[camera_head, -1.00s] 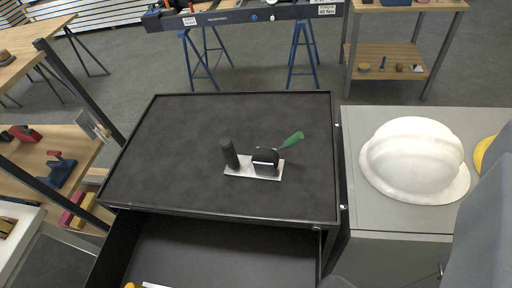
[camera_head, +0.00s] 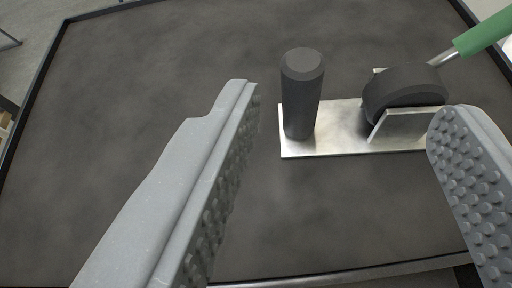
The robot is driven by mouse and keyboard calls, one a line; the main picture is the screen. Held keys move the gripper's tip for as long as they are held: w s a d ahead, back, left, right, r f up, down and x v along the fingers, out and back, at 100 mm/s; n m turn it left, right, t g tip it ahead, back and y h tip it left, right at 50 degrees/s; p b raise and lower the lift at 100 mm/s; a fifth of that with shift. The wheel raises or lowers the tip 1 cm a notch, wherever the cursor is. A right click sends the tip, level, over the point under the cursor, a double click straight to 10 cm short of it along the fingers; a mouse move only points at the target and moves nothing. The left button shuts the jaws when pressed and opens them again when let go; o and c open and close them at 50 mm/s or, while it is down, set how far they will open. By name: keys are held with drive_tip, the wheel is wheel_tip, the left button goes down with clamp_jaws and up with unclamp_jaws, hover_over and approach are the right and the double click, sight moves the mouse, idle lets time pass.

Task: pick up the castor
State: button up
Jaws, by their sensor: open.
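The castor is a black wheel (camera_head: 404,88) in a silver bracket, fixed on a flat silver plate (camera_head: 345,140). A dark upright cylinder (camera_head: 301,95) stands at the left end of the same plate. The plate lies on the black tray top (camera_head: 130,120). My gripper (camera_head: 345,125) is open, with one grey studded finger at left and one at right. The fingers appear on either side of the cylinder and wheel, nearer the camera. Nothing is between the studded pads that I can see them touching. The right finger hides the plate's right end.
A green-handled tool (camera_head: 485,32) with a metal shaft lies just behind and right of the wheel. The tray top has a raised dark rim (camera_head: 42,75) at left. The surface left of the plate is clear.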

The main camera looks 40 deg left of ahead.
sight(303, 87)
drive_tip(key=w+a+f, duration=0.1)
drive_tip(key=w+f, duration=0.1)
drive_tip(key=w+a+f, duration=0.1)
drive_tip(key=w+f, duration=0.1)
drive_tip(key=w+a+f, duration=0.2)
drive_tip(key=shift+w+f, duration=0.2)
drive_tip(key=shift+f, duration=0.15)
drive_tip(key=x, duration=0.3)
drive_tip(key=shift+w+d, duration=0.15)
drive_tip(key=shift+x, duration=0.9)
drive_tip(key=shift+c, duration=0.3)
clamp_jaws()
